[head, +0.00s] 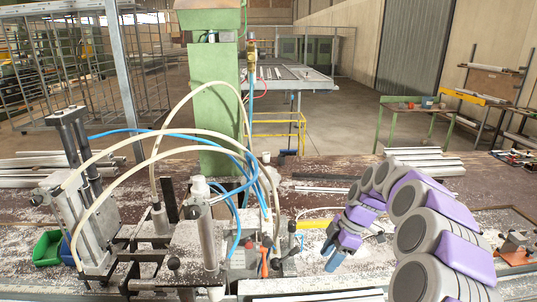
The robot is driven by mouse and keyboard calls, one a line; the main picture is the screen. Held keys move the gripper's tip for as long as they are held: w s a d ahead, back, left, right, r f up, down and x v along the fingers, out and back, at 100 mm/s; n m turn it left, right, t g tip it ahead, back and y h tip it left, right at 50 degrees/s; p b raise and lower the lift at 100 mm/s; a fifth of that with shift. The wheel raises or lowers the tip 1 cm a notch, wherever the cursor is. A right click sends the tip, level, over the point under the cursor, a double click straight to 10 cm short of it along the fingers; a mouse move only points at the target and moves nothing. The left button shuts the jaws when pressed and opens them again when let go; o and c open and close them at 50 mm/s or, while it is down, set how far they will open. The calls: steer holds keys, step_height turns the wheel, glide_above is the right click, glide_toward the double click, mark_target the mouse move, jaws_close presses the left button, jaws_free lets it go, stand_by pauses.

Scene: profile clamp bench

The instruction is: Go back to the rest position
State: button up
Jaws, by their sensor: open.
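My arm, grey with purple covers, arches in from the lower right of the head view. My gripper (333,260) hangs at its end, pointing down, just right of the clamp fixture (200,240). Its jaws are open, and I see nothing held between them. The fixture has grey metal clamps, black levers and blue and cream hoses. A small orange-red handle (265,262) stands on the fixture, left of my gripper. What lies directly under the fingertips is partly hidden by the gripper.
The worn bench (320,170) carries metal profiles (422,160) behind my arm and more at the front edge. A green bin (47,248) sits at the left. A green column (215,105) rises behind the fixture. An orange clamp (516,245) is at the far right.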

steer(key=s+a+r+m+g+h, duration=0.1)
steer(key=s+a+r+m, duration=0.25)
steer(key=s, duration=0.45)
steer(key=s+a+r+m+h, duration=0.1)
steer(key=s+a+r+m, duration=0.2)
steer(key=s+a, duration=0.35)
steer(key=s+d+f+m+h, duration=0.1)
steer(key=s+m, duration=0.4)
steer(key=s, duration=0.7)
steer(key=s+d+f+m+h, duration=0.1)
steer(key=s+m, duration=0.5)
steer(key=s, duration=0.6)
step_height(320, 180, down, 2)
steer(key=shift+s+d+f+g+h, duration=0.3)
steer(key=shift+s+d, duration=0.1)
steer(key=shift+d, duration=0.4)
steer(key=shift+w, duration=0.1)
steer(key=shift+c, duration=0.4)
